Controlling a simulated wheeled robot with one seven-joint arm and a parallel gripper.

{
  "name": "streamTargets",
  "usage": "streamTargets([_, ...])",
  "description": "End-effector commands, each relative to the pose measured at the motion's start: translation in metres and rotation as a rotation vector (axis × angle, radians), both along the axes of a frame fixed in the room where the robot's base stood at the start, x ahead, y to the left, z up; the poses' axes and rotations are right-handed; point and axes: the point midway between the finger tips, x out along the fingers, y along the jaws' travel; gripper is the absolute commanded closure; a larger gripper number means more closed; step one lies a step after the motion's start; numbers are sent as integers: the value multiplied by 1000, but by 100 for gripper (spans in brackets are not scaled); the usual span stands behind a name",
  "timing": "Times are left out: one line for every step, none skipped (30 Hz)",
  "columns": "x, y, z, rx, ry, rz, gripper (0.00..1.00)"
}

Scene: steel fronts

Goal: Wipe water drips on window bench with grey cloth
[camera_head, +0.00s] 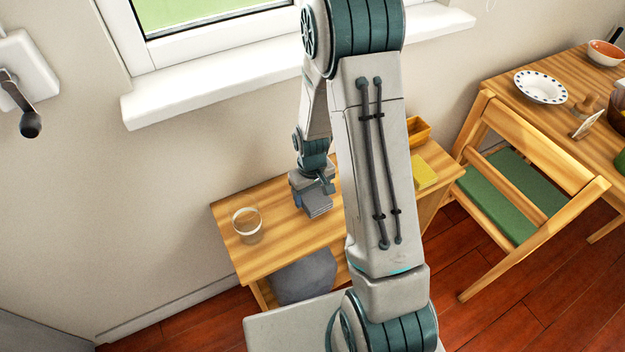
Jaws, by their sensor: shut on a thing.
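The wooden window bench (275,255) stands against the wall below the window. My gripper (318,208) is low over the middle of the bench top, pointing down. It is shut on a grey cloth, which is mostly hidden by the fingers and hard to tell apart from them. I cannot tell whether the cloth touches the wood. No water drips can be made out on the visible part of the bench. My own arm hides the bench's middle right.
A clear glass (247,225) stands on the bench's left end. A yellow box (418,131) and a flat yellow item (424,172) are on its right. A grey rounded thing (305,277) is under the bench. A chair (530,190) and table (556,104) stand right.

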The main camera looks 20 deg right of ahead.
Motion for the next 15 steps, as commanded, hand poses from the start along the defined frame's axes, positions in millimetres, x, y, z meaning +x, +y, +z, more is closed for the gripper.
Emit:
streamTargets([0, 0, 8, 0, 0, 0, 57])
streamTargets([0, 0, 11, 0, 0, 0, 57])
streamTargets([0, 0, 15, 0, 0, 0, 57])
streamTargets([0, 0, 17, 0, 0, 1, 57])
streamTargets([0, 0, 20, 0, 0, 1, 57])
streamTargets([0, 0, 24, 0, 0, 1, 57])
streamTargets([0, 0, 26, 0, 0, 1, 57])
streamTargets([0, 0, 29, 0, -1, 1, 57])
streamTargets([0, 1, 33, 0, -1, 1, 57])
streamTargets([0, 1, 35, 0, -1, 1, 57])
streamTargets([0, 1, 38, 0, -1, 1, 57])
streamTargets([0, 1, 40, 0, -1, 2, 57])
streamTargets([0, 1, 41, 0, 0, 2, 57])
streamTargets([0, 1, 43, 0, 0, 2, 57])
streamTargets([0, 1, 43, 0, 0, 2, 57])
